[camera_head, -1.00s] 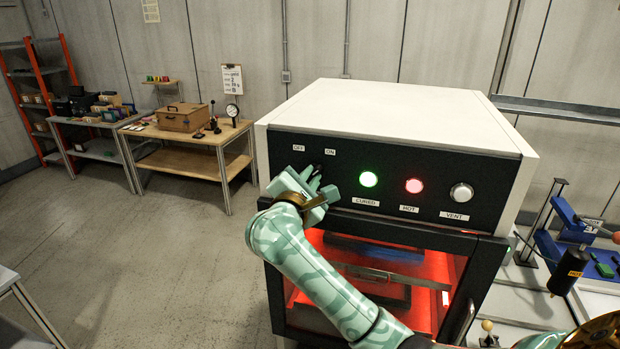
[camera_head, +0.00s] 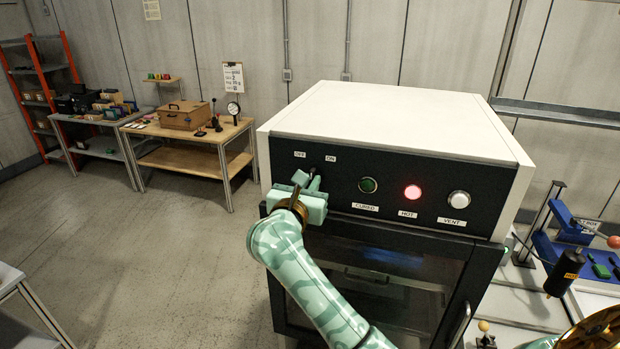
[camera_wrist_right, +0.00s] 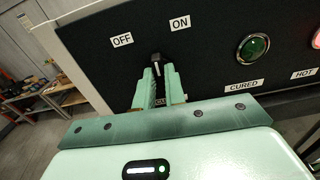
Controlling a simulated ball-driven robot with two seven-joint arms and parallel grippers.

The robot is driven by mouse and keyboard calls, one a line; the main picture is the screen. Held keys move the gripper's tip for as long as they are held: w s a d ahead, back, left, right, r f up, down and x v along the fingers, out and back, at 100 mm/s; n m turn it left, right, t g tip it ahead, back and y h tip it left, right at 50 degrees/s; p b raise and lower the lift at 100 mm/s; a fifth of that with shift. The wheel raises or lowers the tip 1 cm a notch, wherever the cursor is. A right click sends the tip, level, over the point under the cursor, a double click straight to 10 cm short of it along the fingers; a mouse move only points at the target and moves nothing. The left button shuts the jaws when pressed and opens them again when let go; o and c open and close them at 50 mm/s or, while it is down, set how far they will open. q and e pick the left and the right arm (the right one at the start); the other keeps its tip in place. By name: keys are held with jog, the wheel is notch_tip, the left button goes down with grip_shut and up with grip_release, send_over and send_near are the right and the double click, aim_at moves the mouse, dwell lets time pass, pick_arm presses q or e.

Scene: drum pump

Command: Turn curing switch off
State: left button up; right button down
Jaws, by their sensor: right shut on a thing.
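The curing switch, a small black knob (camera_wrist_right: 156,60), sits on the oven's dark front panel (camera_head: 410,187) below the OFF label (camera_wrist_right: 122,39) and the ON label (camera_wrist_right: 180,23). My right gripper (camera_wrist_right: 156,84) reaches up to the knob with its pale green fingers around it, shut on it. In the head view the right gripper (camera_head: 312,182) hides most of the knob, and its exact pointing direction is hard to tell. The CURED lamp (camera_head: 368,185) is dark green and unlit. The oven window (camera_head: 390,280) is dark inside.
The HOT lamp (camera_head: 413,192) glows pink-red, beside the white VENT button (camera_head: 459,199). A wooden bench (camera_head: 190,135) with a box stands at the back left. A blue press (camera_head: 565,225) stands at the right. The floor to the left is clear.

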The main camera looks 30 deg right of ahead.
jog(key=shift+w+a+n+p, duration=0.1)
jog(key=shift+w+n+p, duration=0.05)
jog(key=shift+n+p, duration=4.05)
jog(key=shift+f+n+b, duration=0.1)
jog(key=shift+n+b, duration=0.4)
jog(key=c, duration=1.5)
grip_release()
jog(key=shift+o, duration=0.2)
